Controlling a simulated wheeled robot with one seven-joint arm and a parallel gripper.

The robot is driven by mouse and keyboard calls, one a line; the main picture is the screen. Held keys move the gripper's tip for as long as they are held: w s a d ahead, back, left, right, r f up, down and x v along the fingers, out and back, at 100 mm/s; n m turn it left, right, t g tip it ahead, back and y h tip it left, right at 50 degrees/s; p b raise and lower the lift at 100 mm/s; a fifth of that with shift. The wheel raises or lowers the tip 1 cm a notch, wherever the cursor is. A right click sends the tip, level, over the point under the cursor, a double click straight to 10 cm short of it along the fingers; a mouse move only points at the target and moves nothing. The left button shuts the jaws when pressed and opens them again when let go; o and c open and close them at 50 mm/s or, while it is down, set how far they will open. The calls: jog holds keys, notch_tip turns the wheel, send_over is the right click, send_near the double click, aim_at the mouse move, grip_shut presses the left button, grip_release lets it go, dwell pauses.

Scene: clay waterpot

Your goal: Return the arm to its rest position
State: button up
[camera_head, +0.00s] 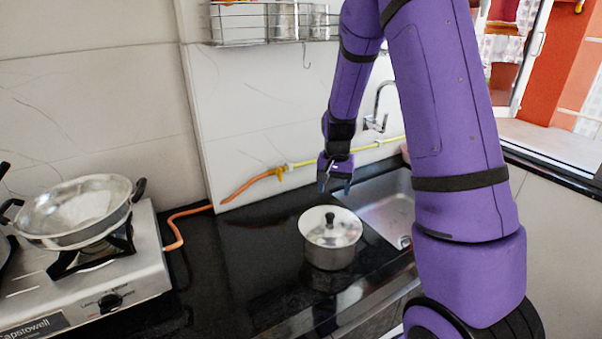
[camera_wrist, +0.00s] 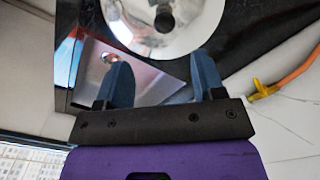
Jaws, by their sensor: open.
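My purple arm reaches over the counter from the right in the head view, with my gripper (camera_head: 335,183) pointing down above and behind a lidded steel pot (camera_head: 330,251). In the wrist view my gripper (camera_wrist: 162,85) shows two blue-grey fingers spread apart with nothing between them. The pot's round lid (camera_wrist: 185,35) with its dark knob lies beyond the fingertips. The pot stands upright on the black counter, and my gripper looks apart from it.
A steel sink (camera_head: 385,208) lies right of the pot, with a tap (camera_head: 378,110) behind. A gas stove (camera_head: 90,275) with a steel pan (camera_head: 75,215) is at left. An orange hose (camera_head: 180,222) runs along the wall. A wire rack (camera_head: 265,22) hangs above. Counter left of the pot is clear.

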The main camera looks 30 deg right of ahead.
jog(key=s+a+r+n+t, duration=0.15)
jog(key=s+a+r, duration=0.25)
jog(key=r, duration=0.5)
jog(key=s+a+r+n+t, duration=0.1)
jog(key=s+a+r+n, duration=0.1)
jog(key=s+a+r, duration=0.45)
jog(key=s+a+r+n+t, duration=0.1)
jog(key=s+r+n, duration=0.1)
jog(key=s+r, duration=0.3)
jog(key=s+a+r+n+t, duration=0.1)
jog(key=s+r+n, duration=0.2)
jog(key=s, duration=0.8)
notch_tip(320, 180, up, 2)
jog(key=shift+a+r+t, duration=0.25)
jog(key=shift+t, duration=0.1)
